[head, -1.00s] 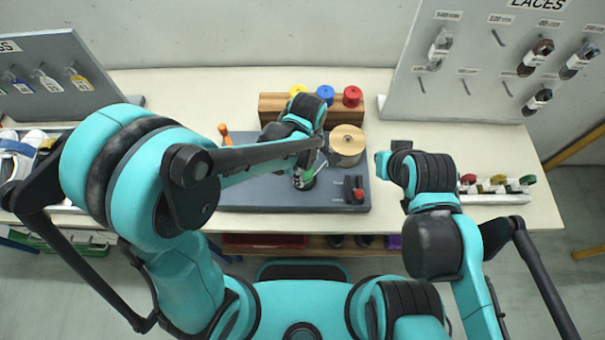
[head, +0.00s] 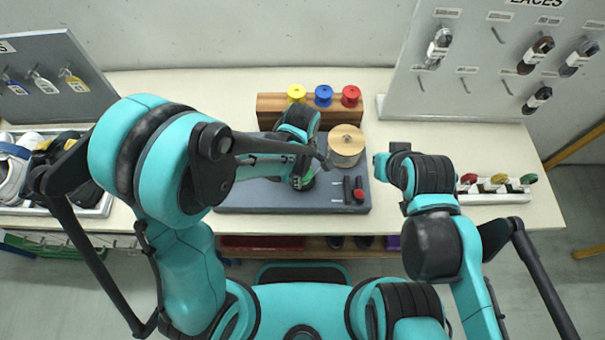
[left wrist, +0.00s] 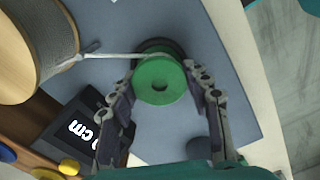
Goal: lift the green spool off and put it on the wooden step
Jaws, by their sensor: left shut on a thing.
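The green spool (left wrist: 160,81) is between the two fingers of my left gripper (left wrist: 160,88) in the left wrist view, and the gripper is shut on it. A dark round part shows just behind the spool, and a pale cord runs from it to the large wooden reel (left wrist: 28,45). In the head view a sliver of the green spool (head: 308,184) shows beside my left gripper (head: 303,181), over the grey board. The wooden step (head: 265,103) stands behind the board. My right gripper (head: 388,168) is right of the board; its fingers cannot be made out.
Yellow (head: 296,93), blue (head: 323,94) and red (head: 350,95) spools sit on the step. The large reel (head: 346,140) and a black-and-red device (head: 354,189) are on the grey board (head: 245,200). Lace panels stand left and right. Shoes fill a tray at the left.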

